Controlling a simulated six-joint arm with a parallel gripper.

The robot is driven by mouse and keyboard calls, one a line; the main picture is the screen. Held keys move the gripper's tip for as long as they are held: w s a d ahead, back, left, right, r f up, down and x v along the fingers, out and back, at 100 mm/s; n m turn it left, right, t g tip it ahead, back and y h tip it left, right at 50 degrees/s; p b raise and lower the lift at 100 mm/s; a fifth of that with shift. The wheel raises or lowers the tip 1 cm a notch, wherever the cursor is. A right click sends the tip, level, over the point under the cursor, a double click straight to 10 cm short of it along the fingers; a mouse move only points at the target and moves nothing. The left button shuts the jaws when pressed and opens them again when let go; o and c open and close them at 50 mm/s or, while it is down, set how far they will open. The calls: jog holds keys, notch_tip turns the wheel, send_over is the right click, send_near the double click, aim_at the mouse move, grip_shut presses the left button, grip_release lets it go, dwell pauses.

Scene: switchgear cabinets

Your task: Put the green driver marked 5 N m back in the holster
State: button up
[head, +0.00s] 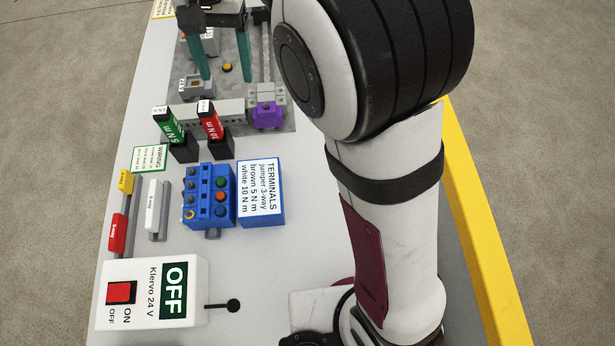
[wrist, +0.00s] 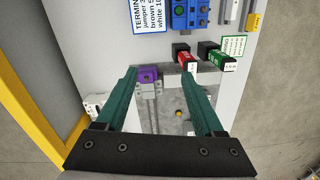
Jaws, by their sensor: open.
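The green driver marked 5 N m (head: 171,129) stands tilted, its lower end in a black holster (head: 185,152). In the wrist view the green driver (wrist: 217,58) is beyond the fingertips, to the right. A red driver marked 10 N m (head: 210,123) stands in a matching holster (head: 219,147) to its right in the head view; it also shows in the wrist view (wrist: 187,60). My gripper (head: 226,79) is open and empty, above the grey panel and apart from both drivers. Its teal fingers (wrist: 163,71) are spread wide. How deep the green driver sits is hidden.
A purple connector (head: 267,115) sits on a grey rail beside the red driver. A blue terminal box (head: 209,196), a TERMINALS sign (head: 261,193) and a white OFF switch box (head: 151,292) stand nearer. A yellow edge (head: 488,230) runs along the right.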

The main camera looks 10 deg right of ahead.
jog(key=s+d+m+y, duration=0.1)
jog(key=s+d+m, duration=0.1)
jog(key=s+d, duration=1.05)
jog(key=s+d+f+m, duration=0.1)
jog(key=s+d+f, duration=0.1)
jog(key=s+f, duration=0.5)
jog(key=s, duration=0.5)
jog(key=shift+d+m, duration=0.3)
jog(key=shift+m, duration=0.1)
